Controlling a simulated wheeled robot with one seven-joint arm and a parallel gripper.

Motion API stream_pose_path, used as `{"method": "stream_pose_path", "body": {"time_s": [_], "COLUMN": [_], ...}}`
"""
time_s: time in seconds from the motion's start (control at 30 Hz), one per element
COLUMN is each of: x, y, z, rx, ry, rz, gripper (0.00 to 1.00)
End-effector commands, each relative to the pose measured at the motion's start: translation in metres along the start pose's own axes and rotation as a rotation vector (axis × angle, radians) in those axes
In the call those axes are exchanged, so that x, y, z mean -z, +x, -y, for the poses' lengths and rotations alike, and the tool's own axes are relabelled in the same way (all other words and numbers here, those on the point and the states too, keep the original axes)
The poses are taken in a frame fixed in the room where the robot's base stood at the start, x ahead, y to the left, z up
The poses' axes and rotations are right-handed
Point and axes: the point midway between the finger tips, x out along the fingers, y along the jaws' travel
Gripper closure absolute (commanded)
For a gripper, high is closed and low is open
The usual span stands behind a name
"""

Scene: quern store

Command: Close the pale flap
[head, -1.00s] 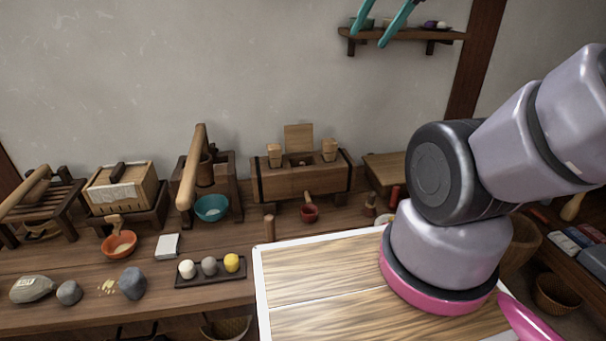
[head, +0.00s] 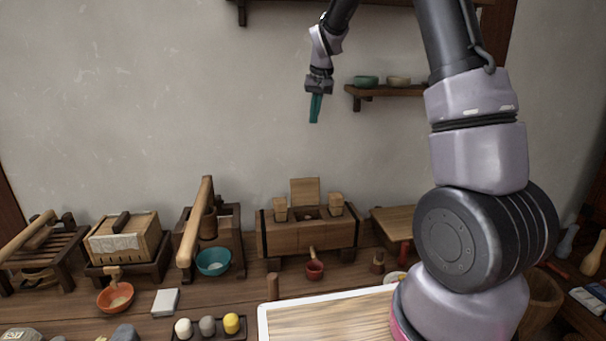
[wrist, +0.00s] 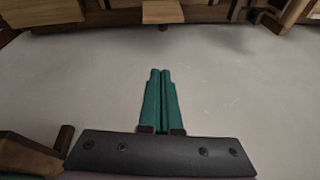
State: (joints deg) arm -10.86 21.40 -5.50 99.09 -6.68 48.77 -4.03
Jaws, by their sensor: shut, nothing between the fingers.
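The pale flap (head: 305,191) stands upright at the back of a wooden box (head: 312,236) against the wall. Its box has a dark opening in the top between two pale blocks. My gripper (head: 315,121) has teal fingers pointing down and hangs in the air above the flap, clearly apart from it. Its fingers are shut and empty, and they show together in the wrist view (wrist: 161,72). In the wrist view, a pale wooden piece lies beyond the fingertips; I cannot tell if it is the flap.
A wall shelf (head: 390,91) with bowls is right of my gripper. On the bench, a teal bowl (head: 213,261) and a lever device (head: 205,225) stand left of the box. The wall above the box is clear.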

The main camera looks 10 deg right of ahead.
Motion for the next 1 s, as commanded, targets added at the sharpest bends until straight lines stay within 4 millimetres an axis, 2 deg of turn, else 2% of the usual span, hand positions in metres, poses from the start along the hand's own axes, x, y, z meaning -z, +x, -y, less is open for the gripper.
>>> {"method": "stream_pose_path", "body": {"time_s": [0.03,0.1,0.2,0.3,0.67,1.0], "x": [0.008,0.017,0.025,0.029,0.028,0.023], "y": [0.03,0.063,0.103,0.131,0.175,0.247], "z": [0.005,0.01,0.016,0.02,0.02,0.014], "rx": [-0.015,-0.033,-0.053,-0.068,-0.078,-0.078], "ry": [-0.021,-0.046,-0.076,-0.098,-0.114,-0.115], "rz": [0.02,0.037,0.058,0.071,0.082,0.082], "gripper": [1.0,1.0,1.0,1.0,1.0,1.0]}}
